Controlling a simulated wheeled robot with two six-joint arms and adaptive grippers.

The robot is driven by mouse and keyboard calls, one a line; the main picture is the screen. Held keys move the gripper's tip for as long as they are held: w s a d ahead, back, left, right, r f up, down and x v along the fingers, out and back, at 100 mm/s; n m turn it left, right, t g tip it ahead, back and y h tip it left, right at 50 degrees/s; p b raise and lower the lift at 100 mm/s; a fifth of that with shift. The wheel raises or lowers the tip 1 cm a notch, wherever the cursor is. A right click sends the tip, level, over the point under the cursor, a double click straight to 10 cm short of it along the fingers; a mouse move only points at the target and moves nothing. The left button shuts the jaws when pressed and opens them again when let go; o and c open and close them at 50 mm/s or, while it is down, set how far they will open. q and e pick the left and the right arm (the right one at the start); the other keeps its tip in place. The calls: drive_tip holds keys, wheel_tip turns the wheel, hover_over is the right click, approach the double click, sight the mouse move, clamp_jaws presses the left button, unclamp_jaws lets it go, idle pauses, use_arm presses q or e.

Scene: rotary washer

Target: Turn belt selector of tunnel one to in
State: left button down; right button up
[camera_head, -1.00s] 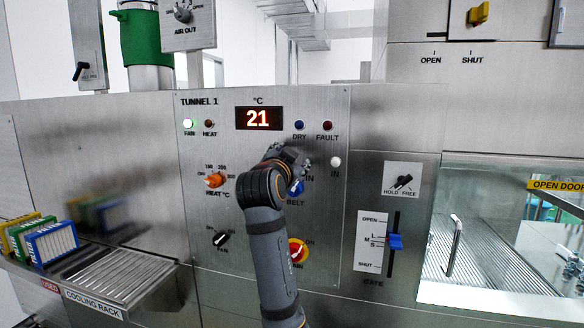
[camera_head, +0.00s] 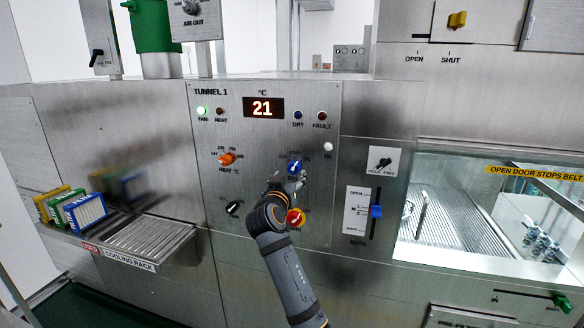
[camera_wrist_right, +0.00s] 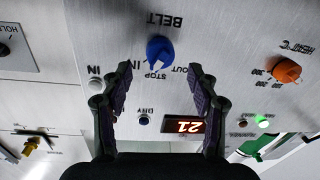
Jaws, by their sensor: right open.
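The blue belt selector (camera_head: 295,167) is on the Tunnel 1 panel (camera_head: 318,215), below the dry lamp. In the wrist view the blue knob (camera_wrist_right: 160,50) shows upside down with the marks IN, STOP and OUT around it. Its pointer seems to face STOP, but this is hard to tell. My right gripper (camera_head: 287,183) is just below the knob in the head view. In the wrist view my right gripper (camera_wrist_right: 160,72) is open and empty, its fingers to either side of the knob's line and apart from it. My left gripper is not in view.
The white IN lamp (camera_head: 328,147) is right of the selector. The orange heat knob (camera_head: 227,158), black fan knob (camera_head: 233,208) and red-yellow main switch (camera_head: 295,217) are close by. A blue gate lever (camera_head: 376,211) is further right. A cooling rack (camera_head: 150,236) juts out at left.

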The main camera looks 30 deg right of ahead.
sight(293, 171)
drive_tip(key=p+x, duration=0.1)
drive_tip(key=x, duration=0.3)
drive_tip(key=shift+w+d, duration=0.1)
drive_tip(key=shift+w, duration=0.1)
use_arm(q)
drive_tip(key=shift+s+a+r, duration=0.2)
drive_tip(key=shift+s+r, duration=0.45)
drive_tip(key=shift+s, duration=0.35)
use_arm(e)
drive_tip(key=shift+s, duration=0.1)
